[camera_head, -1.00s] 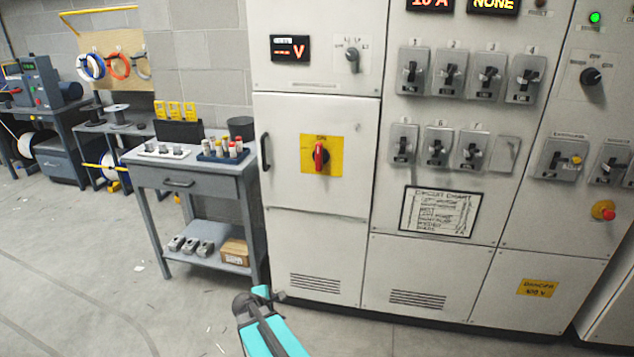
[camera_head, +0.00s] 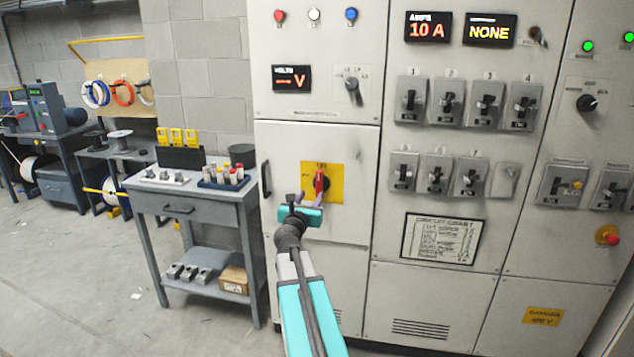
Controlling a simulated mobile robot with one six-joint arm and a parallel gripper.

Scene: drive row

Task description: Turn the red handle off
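The red handle (camera_head: 320,184) sits on a yellow plate (camera_head: 334,170) on the left cabinet door. It stands about upright, and its lower part is close to my gripper. My gripper (camera_head: 304,200) is in front of the lower left of the yellow plate, with its fingers pointing at the handle. A finger overlaps the handle's lower end in the picture. I cannot tell whether the fingers touch the handle or how far apart they are. The gripper body and arm hide part of the door below.
A grey workbench (camera_head: 180,196) with fuses and boxes stands left of the cabinet. Rows of grey breakers (camera_head: 445,100) and a red emergency button (camera_head: 607,236) are on the panels to the right. A door handle (camera_head: 266,180) sticks out left of the plate. The floor in front is clear.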

